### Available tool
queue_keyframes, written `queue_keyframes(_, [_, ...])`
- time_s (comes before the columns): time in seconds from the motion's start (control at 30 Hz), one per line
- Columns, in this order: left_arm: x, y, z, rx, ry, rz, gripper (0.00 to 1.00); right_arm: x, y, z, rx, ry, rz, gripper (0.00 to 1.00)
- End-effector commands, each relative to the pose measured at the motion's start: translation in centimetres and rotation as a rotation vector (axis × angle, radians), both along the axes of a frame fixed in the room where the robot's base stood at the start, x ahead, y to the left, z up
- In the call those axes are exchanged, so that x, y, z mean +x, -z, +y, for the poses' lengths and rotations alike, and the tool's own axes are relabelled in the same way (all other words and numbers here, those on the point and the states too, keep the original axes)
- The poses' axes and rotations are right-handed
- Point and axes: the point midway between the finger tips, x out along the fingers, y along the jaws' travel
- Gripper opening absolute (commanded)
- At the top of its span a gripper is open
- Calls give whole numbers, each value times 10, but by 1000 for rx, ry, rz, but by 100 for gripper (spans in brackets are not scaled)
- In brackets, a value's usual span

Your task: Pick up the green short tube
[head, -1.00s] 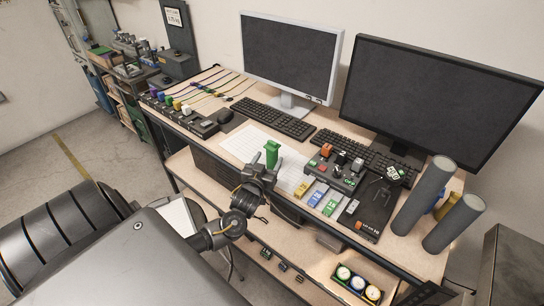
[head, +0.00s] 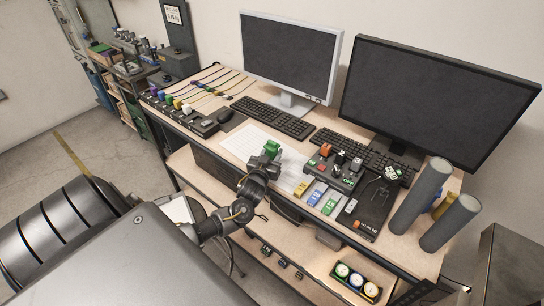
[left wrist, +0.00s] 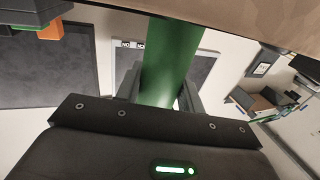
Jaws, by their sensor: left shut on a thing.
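The green short tube (head: 273,147) is in my left gripper (head: 267,157), over the near edge of the desk in the head view. The jaws are shut on it. In the left wrist view the tube (left wrist: 170,62) stands out between the two dark fingers (left wrist: 158,88), which sit on either side of it. The gripper hides the tube's lower part in the head view. I cannot tell how far the tube is from the desk top. My right gripper is not in view.
A white sheet (head: 245,140) lies on the desk behind the gripper. A switch box (head: 338,170), coloured blocks (head: 322,193) and two grey cylinders (head: 422,197) stand to the right. Keyboards (head: 273,118) and two monitors (head: 287,55) are behind.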

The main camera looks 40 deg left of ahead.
Motion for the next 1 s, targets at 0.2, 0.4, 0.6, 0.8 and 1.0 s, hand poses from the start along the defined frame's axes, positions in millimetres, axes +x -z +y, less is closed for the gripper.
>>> queue_keyframes(0.2, [0, -1, 0, 0, 0, -2, 6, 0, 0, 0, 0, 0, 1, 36])
queue_keyframes(0.4, [0, -6, 0, 0, -1, -3, 6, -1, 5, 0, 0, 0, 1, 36])
queue_keyframes(0.6, [0, -30, 0, -1, 1, -9, 6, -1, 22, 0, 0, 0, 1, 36])
queue_keyframes(0.8, [-27, -75, -28, -4, 3, -9, 6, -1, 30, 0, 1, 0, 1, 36])
queue_keyframes(1.0, [-60, -103, -61, -10, 2, -6, 6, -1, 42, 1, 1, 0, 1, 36])
